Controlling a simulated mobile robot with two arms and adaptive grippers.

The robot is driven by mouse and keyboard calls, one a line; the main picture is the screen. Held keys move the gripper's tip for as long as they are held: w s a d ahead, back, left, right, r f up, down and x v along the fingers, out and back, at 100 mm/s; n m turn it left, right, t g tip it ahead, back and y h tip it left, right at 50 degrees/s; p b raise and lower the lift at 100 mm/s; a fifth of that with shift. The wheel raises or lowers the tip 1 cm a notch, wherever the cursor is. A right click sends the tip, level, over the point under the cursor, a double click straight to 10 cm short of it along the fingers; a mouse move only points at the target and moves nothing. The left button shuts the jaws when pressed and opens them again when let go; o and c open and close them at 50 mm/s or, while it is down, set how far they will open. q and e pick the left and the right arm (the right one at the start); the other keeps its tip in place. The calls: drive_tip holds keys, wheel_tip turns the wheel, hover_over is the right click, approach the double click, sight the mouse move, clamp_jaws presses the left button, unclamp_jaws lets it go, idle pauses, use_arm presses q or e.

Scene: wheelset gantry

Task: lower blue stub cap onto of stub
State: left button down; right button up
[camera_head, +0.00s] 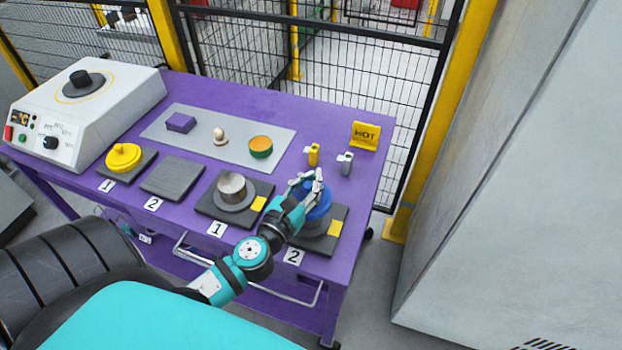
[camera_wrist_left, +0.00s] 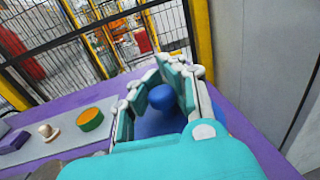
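The blue stub cap (camera_head: 319,209) is at the right-hand station marked 2, at or just above the grey stub (camera_head: 316,229). I cannot tell whether a gap is left between them. My left gripper (camera_head: 307,184) reaches over the cap. In the left wrist view its fingers (camera_wrist_left: 162,88) close around the cap's round blue knob (camera_wrist_left: 162,97), and the wide blue cap body (camera_wrist_left: 155,124) shows below them. The fingers hide part of the cap, and the stub is hidden in that view. My right gripper is not in view.
A bare grey stub (camera_head: 232,189) stands at the neighbouring station 1. A yellow cap (camera_head: 123,157) lies on a pad at left, beside an empty pad (camera_head: 173,178). A heater (camera_head: 88,110) is at far left.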

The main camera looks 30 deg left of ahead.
use_arm(q)
drive_tip(key=shift+f, duration=0.15)
drive_tip(key=shift+f+b, duration=0.35)
drive_tip(key=shift+b, duration=0.1)
drive_tip(key=shift+f+b, duration=1.4)
drive_tip(key=shift+f, duration=0.15)
drive_tip(key=c, duration=1.3)
unclamp_jaws()
drive_tip(key=shift+c, duration=0.2)
drive_tip(key=shift+s, duration=0.25)
drive_tip(key=s+d, duration=0.1)
drive_tip(key=s, duration=1)
drive_tip(key=shift+s, duration=0.25)
